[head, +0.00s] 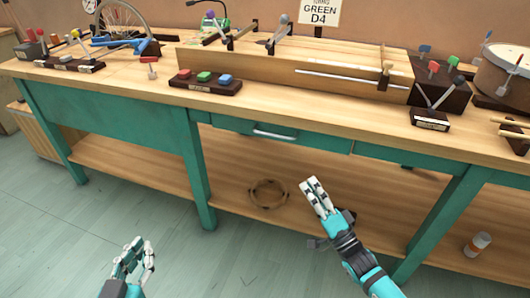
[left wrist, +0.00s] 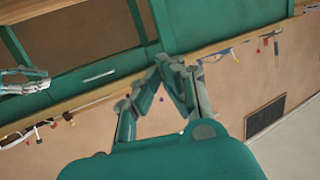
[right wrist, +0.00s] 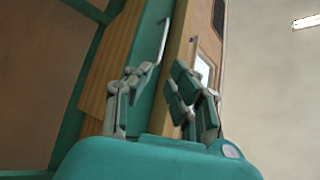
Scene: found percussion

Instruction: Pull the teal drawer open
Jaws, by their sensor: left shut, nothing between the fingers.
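The teal drawer (head: 330,143) sits under the front edge of the wooden bench top, with a pale bar handle (head: 274,134) on its front. Its front looks flush with the bench. The handle also shows in the left wrist view (left wrist: 98,77) and in the right wrist view (right wrist: 163,42). My right gripper (head: 313,187) is in front of and below the drawer, apart from the handle; its fingers are parted and empty in the right wrist view (right wrist: 162,70). My left gripper (head: 137,247) is low at the left, far from the drawer, shut and empty.
The bench top (head: 150,92) carries a long wooden box (head: 240,68), a block with coloured buttons (head: 205,84) and a drum (head: 505,75). Teal legs (head: 195,170) and a lower shelf (head: 365,200) with a ring (head: 268,194) stand below. The floor at left is clear.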

